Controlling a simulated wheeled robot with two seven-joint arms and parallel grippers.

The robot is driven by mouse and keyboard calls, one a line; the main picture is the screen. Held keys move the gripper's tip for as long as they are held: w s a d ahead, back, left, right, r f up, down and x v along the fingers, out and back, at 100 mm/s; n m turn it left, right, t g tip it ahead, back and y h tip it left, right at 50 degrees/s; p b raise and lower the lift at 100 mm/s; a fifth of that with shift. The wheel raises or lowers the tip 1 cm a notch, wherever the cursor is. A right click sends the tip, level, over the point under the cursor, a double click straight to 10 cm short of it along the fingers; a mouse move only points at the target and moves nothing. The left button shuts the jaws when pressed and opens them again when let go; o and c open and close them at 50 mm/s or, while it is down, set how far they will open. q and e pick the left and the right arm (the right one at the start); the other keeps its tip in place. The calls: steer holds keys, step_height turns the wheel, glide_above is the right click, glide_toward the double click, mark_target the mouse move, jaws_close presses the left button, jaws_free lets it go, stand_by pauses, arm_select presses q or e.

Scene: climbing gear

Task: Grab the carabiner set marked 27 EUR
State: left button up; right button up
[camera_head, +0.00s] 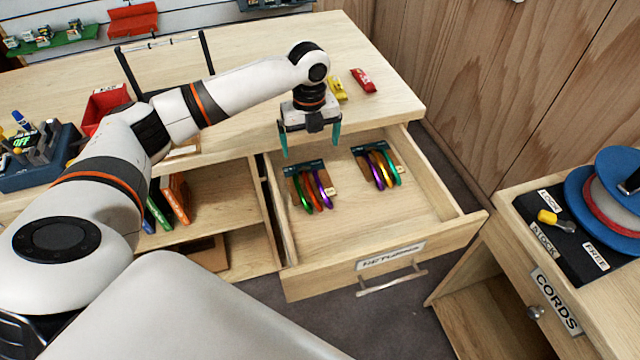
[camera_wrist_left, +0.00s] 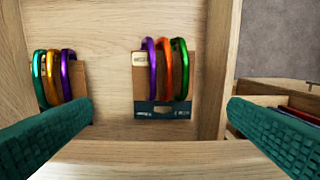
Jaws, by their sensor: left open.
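Two carded carabiner sets lie in the open drawer (camera_head: 425,205). The left set (camera_head: 310,187) in the head view has green, orange and purple carabiners; in the wrist view it is the set at centre (camera_wrist_left: 166,75). The right set (camera_head: 379,167) has purple, yellow and green carabiners; in the wrist view it is at the left (camera_wrist_left: 54,76). Each has a small pale tag whose price I cannot read. My left gripper (camera_head: 310,142) is open and empty, pointing down above the drawer's back edge, behind the left set. My right gripper is not in view.
The drawer front carries a label (camera_head: 390,256) and a handle (camera_head: 392,280). Yellow and red packets (camera_head: 364,80) lie on the counter behind. A cords cabinet (camera_head: 545,310) with a blue spool stands at the right. The drawer's front floor is clear.

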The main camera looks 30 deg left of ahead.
mark_target(311, 182)
arm_select(q)
steer(key=f, duration=0.1)
steer(key=s+f, duration=0.1)
steer(key=f, duration=0.2)
steer(key=shift+s+d+p, duration=0.1)
steer(key=shift+s+p, duration=0.15)
steer(key=shift+p, duration=0.05)
steer(key=f, duration=0.1)
steer(key=f+p, duration=0.1)
steer(key=f, duration=0.1)
steer(key=shift+d, duration=0.3)
step_height(311, 182, down, 2)
steer(key=shift+s+d+f, duration=0.1)
steer(key=shift+s+f, duration=0.05)
steer(key=shift+f, duration=0.55)
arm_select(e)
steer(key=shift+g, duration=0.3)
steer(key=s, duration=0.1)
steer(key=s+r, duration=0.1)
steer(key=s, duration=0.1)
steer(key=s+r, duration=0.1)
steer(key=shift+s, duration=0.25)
arm_select(q)
steer(key=shift+f+p, duration=0.2)
steer(key=shift+p, duration=0.1)
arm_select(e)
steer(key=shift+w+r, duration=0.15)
